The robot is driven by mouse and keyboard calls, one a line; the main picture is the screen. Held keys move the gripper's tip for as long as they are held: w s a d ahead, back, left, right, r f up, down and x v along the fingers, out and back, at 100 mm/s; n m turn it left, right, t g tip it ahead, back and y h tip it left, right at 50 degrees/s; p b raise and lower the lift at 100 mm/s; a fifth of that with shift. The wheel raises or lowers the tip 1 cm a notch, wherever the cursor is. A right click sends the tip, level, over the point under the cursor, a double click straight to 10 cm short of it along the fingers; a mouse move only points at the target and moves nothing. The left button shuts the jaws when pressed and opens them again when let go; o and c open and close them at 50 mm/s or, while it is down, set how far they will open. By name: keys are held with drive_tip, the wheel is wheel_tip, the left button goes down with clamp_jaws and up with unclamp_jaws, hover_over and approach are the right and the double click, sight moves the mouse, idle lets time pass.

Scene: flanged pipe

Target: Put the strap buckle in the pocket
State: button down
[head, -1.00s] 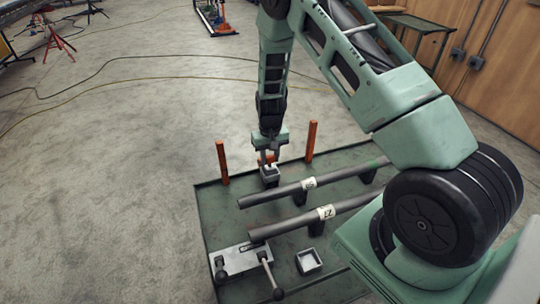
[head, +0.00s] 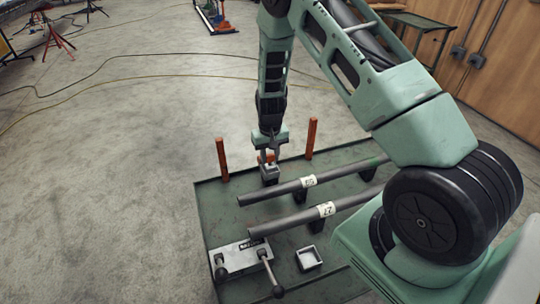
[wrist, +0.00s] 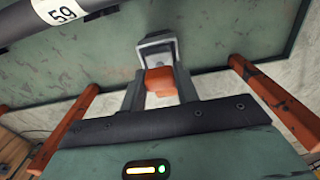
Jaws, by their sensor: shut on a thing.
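My gripper (head: 268,163) points down over the far part of the green table and is shut on a small orange piece, which I take for the strap buckle (head: 266,157). The buckle also shows between the two grey fingers in the wrist view (wrist: 160,80). A small grey open box, seemingly the pocket (head: 270,174), is right at the fingertips; it also shows just beyond the buckle in the wrist view (wrist: 157,47). The buckle's lower end is hidden, so I cannot tell whether it is inside the box or above it.
Orange posts (head: 221,159) and (head: 311,138) stand on either side of my gripper. Labelled pipes (head: 285,191) and (head: 290,222) lie on supports nearer me. A plate with black-handled levers (head: 241,259) and a pale open box (head: 308,258) are at the table's near end.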

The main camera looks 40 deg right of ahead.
sight(270, 155)
drive_tip(key=shift+f, duration=0.45)
drive_tip(key=c, duration=1)
unclamp_jaws()
drive_tip(key=shift+o, duration=0.2)
wheel_tip(270, 155, up, 17)
drive_tip(key=b, duration=0.3)
drive_tip(key=shift+r, duration=0.2)
